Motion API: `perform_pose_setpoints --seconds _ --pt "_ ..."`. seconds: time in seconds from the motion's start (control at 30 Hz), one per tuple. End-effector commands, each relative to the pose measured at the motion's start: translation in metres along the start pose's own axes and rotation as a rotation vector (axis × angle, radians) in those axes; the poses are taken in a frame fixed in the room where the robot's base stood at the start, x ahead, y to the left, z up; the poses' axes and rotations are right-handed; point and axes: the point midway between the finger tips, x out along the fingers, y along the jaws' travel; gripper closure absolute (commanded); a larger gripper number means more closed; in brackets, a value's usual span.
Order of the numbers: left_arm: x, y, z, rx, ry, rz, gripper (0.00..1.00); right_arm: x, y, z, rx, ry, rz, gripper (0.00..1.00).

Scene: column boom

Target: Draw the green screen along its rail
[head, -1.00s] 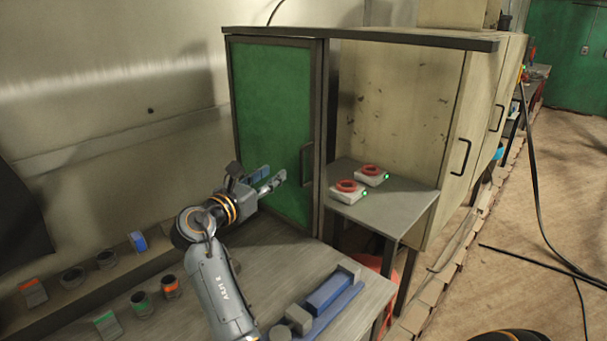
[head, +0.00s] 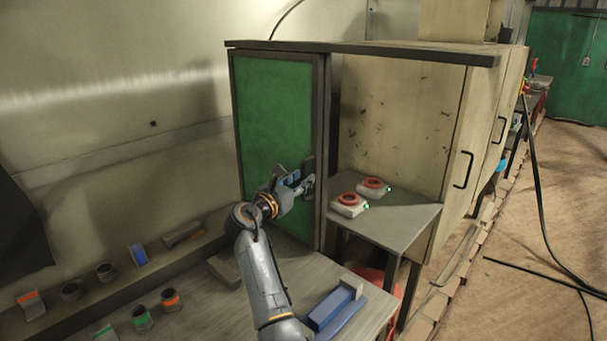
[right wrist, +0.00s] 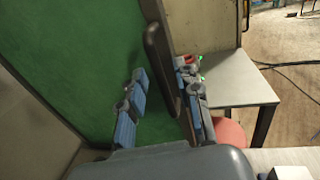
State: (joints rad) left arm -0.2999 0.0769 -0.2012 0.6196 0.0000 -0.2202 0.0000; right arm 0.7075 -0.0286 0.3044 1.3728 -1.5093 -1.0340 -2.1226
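The green screen (head: 275,105) is a dark-framed green panel under a dark top rail (head: 360,50). It stands at the left of the opening. Its dark upright handle (head: 308,166) is on the right side of the panel and also shows in the right wrist view (right wrist: 158,60). My right gripper (head: 299,181) is at the handle. In the right wrist view its blue-padded fingers (right wrist: 162,95) are apart, with the handle's lower part between them. A gap shows on the left of the handle; the right finger looks close to it. My left gripper is not in view.
A small grey table (head: 395,220) with two red-ringed white devices (head: 349,204) stands right of the screen. A workbench (head: 190,290) below holds a blue block (head: 330,308) and several small parts. Cables (head: 535,170) hang and lie over the floor at right.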

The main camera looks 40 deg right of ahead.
Motion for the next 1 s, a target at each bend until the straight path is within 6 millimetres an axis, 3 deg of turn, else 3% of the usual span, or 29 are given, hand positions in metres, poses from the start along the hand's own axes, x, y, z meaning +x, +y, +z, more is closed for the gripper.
perform_pose_setpoints --seconds 0.2,0.47,0.63,0.67,1.0 --pt "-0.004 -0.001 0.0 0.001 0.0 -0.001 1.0 0.016 0.0 0.0 0.001 0.0 0.0 0.67" --pt "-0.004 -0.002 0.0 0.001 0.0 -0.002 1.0 0.017 0.0 0.0 0.001 0.001 0.001 0.67" --pt "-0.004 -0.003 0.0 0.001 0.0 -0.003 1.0 0.017 0.0 0.0 0.001 0.001 0.001 0.98" --pt "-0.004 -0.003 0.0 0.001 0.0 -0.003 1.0 0.017 0.0 0.0 0.001 0.001 0.001 1.0" --pt "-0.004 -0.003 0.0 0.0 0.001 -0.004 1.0 0.017 0.0 -0.001 0.0 0.001 0.001 1.0"
